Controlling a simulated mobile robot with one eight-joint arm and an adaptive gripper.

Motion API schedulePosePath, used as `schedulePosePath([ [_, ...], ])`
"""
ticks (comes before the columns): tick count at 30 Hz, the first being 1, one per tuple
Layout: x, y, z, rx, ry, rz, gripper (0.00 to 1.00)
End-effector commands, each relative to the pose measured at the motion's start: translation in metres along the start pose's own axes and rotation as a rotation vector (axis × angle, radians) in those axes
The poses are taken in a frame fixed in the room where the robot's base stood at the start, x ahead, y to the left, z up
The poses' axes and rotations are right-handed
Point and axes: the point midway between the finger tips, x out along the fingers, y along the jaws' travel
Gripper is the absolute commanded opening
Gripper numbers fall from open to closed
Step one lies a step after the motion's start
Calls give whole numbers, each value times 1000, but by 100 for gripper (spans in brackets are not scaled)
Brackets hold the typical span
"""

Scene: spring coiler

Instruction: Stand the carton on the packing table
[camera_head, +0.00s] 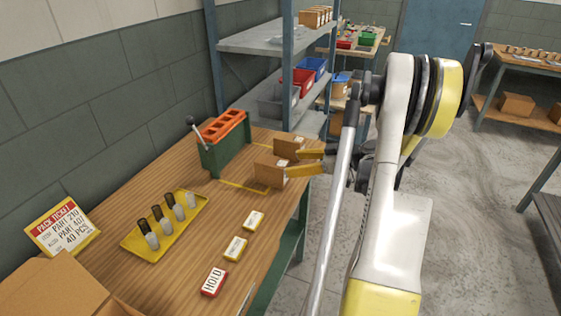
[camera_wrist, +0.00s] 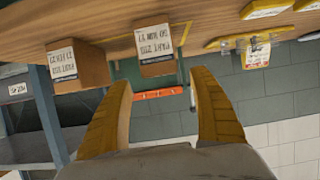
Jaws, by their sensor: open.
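Two small brown cartons stand on the wooden packing table (camera_head: 140,262) by its far right edge. The nearer carton (camera_head: 268,174) is beside yellow tape marks, and the farther carton (camera_head: 288,146) is behind it. In the wrist view, tilted over, a labelled carton (camera_wrist: 157,60) lies ahead of the gap between my fingers, and another labelled carton (camera_wrist: 75,68) is left of it. My gripper (camera_head: 294,163) has yellow fingers spread apart at the table's edge, close to the cartons. In the wrist view my gripper (camera_wrist: 161,80) is open and empty. Contact with a carton cannot be told.
A green fixture with an orange top (camera_head: 224,142) stands left of the cartons. A yellow tray (camera_head: 140,245) of small cylinders, a red HOLD tag (camera_head: 214,281), yellow tags (camera_head: 235,248) and a pack ticket (camera_head: 62,226) are nearer. Shelving (camera_head: 262,38) stands behind the table.

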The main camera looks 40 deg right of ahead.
Motion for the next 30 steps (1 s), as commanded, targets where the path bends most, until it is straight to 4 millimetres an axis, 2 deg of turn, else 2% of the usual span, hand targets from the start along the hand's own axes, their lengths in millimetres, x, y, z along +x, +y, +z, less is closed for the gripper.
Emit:
schedulePosePath([
  [3, -20, 1, -1, 0, 0, 2, 71],
  [9, -33, 0, 0, -1, 0, 0, 71],
  [13, -28, -6, -6, 12, -16, -8, 71],
  [16, -8, -27, -27, 59, -75, -32, 71],
  [20, 26, -85, -67, 159, -223, -57, 71],
  [24, 48, -165, -100, 245, -397, -33, 71],
  [27, 50, -223, -114, 279, -496, 12, 71],
  [30, 43, -276, -120, 293, -567, 73, 71],
])
